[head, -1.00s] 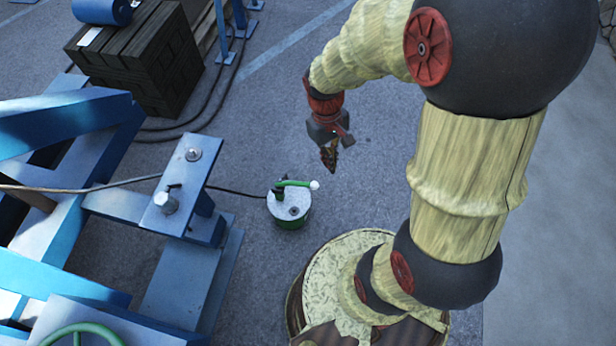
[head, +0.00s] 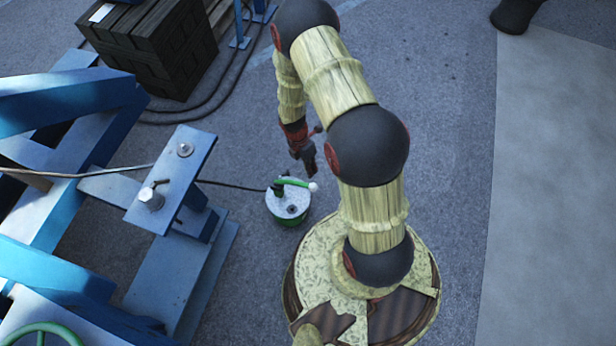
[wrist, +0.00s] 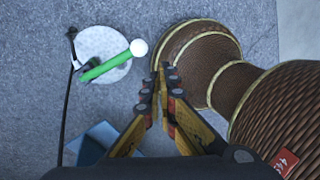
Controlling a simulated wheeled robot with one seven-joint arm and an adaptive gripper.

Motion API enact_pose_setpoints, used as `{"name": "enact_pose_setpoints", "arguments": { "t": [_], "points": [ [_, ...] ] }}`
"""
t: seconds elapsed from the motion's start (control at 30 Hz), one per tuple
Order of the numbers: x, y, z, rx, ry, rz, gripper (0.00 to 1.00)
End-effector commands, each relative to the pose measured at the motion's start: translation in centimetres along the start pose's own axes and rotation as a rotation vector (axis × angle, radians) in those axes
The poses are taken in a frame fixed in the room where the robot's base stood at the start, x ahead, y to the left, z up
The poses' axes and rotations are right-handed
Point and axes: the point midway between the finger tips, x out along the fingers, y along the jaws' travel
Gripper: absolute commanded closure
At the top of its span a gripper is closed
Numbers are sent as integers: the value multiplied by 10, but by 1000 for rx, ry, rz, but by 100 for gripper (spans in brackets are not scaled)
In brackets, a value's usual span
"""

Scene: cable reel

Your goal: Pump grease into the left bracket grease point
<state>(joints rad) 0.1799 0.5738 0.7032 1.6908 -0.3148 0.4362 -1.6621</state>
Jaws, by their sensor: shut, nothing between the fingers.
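The grease pump is a small green bucket with a speckled grey lid (head: 288,207), standing on the floor. Its green lever (head: 293,182) lies across the top and ends in a white knob (head: 313,187). The wrist view shows the lid (wrist: 92,42), lever (wrist: 106,66) and knob (wrist: 139,48) at the upper left. A black hose (head: 230,187) runs from the pump towards the blue bracket (head: 172,178), which carries a silver fitting (head: 150,198). Where the hose ends is unclear. My gripper (head: 309,170) is shut and empty, near the knob and apart from it. Its fingertips (wrist: 167,72) meet right of the knob.
Blue steel framework (head: 70,110) fills the left, with a green handwheel (head: 40,335) at the lower left. A dark wooden block (head: 155,45) stands at the back. A tan cable (head: 80,173) crosses to the bracket. Grey floor around the pump is clear.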

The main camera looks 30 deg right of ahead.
Motion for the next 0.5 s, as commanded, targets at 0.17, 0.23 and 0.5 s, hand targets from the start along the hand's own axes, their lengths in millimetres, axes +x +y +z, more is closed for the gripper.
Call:
{"name": "enact_pose_setpoints", "arguments": {
  "t": [0.17, 0.23, 0.5],
  "points": [
    [-5, 23, 8, -268, -27, 62, 100],
    [-5, 26, 8, -339, -33, 72, 100],
    [-5, 27, 8, -443, -38, 76, 100]
  ]
}}
